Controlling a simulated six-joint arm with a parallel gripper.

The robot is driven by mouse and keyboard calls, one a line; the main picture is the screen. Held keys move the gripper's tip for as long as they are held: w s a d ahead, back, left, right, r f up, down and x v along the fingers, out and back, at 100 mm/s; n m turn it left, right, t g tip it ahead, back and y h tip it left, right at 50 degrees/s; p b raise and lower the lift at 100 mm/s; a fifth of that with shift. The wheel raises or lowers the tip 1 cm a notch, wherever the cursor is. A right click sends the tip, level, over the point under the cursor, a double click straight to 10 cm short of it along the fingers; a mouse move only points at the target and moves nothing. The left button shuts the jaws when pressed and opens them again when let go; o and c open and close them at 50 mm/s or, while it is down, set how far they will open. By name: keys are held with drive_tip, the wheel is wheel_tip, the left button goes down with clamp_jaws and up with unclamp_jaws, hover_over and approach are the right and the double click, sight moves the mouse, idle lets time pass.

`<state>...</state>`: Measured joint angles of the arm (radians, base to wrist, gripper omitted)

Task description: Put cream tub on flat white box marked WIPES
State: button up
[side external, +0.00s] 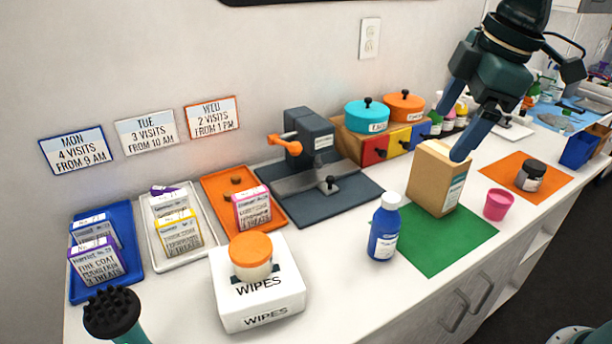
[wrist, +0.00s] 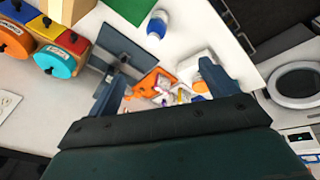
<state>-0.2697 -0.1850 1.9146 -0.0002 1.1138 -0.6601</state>
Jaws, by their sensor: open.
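The cream tub (side external: 251,257) has a pale body, a dark label band and an orange lid. In the side view it stands upright on top of the flat white box marked WIPES (side external: 230,316), near the table's front edge. My gripper (side external: 452,132) is open and empty, raised far to the right of the tub. One finger overlaps the tan box in the picture. In the wrist view the open fingers (wrist: 157,70) have nothing held between them. The white box (wrist: 192,64) and an orange lid (wrist: 200,87) show there, partly hidden by a finger.
A blue bottle (side external: 384,230) and a tan box (side external: 437,178) stand by the green mat (side external: 450,251). A pink cup (side external: 498,204) and a dark-lidded jar (side external: 531,175) are to the right. Trays of small boxes lie left, including the blue tray (side external: 84,293).

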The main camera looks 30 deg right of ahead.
drive_tip(key=s+d+f+m+t, duration=0.1)
drive_tip(key=s+d+f+m, duration=0.2)
drive_tip(key=s, duration=0.4)
drive_tip(key=s+d+f+m+t, duration=0.1)
drive_tip(key=s+d+f+m, duration=0.3)
drive_tip(key=s+d+m, duration=0.2)
drive_tip(key=shift+s+m+h, duration=0.4)
drive_tip(key=shift+s+m, duration=0.25)
drive_tip(key=shift+m, duration=0.15)
